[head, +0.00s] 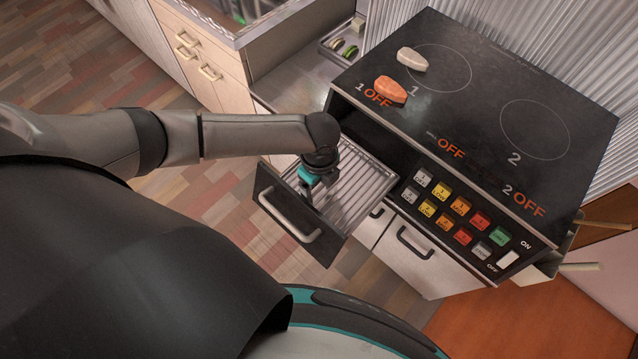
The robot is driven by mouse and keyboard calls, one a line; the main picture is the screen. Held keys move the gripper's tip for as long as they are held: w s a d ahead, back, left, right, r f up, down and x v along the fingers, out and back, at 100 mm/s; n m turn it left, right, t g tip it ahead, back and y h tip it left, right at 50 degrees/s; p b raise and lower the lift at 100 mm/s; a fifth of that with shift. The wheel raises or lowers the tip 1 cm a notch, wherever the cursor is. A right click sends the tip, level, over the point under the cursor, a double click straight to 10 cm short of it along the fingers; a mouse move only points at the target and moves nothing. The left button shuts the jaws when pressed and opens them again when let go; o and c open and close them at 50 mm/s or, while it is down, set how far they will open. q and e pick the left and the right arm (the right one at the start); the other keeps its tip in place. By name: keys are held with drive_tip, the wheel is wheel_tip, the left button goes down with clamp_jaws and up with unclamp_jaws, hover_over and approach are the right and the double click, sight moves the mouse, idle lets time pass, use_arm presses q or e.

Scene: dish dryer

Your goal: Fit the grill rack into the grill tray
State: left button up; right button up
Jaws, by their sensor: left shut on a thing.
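The grill tray (322,246) is a pulled-out drawer with a dark front and a bar handle, below the hob. The grill rack (362,190), a light grid of metal bars, lies at the opening of the tray, between its front and the oven body. My left gripper (310,192) comes down over the rack's left part, just behind the tray front. It is shut on the grill rack; its fingertips are partly hidden. I cannot tell whether the rack sits fully down in the tray. My right gripper is not in view.
The black hob (480,90) holds an orange fillet (390,90) and a pale fillet (412,59). A panel of coloured buttons (460,205) faces front. A small tray (342,46) with food stands on the counter at the back. The floor left of the drawer is clear.

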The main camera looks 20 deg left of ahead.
use_arm(q)
drive_tip(key=shift+f, duration=0.45)
drive_tip(key=o, duration=1.4)
wheel_tip(320, 180, up, 15)
drive_tip(key=p, duration=0.4)
drive_tip(key=shift+r, duration=0.2)
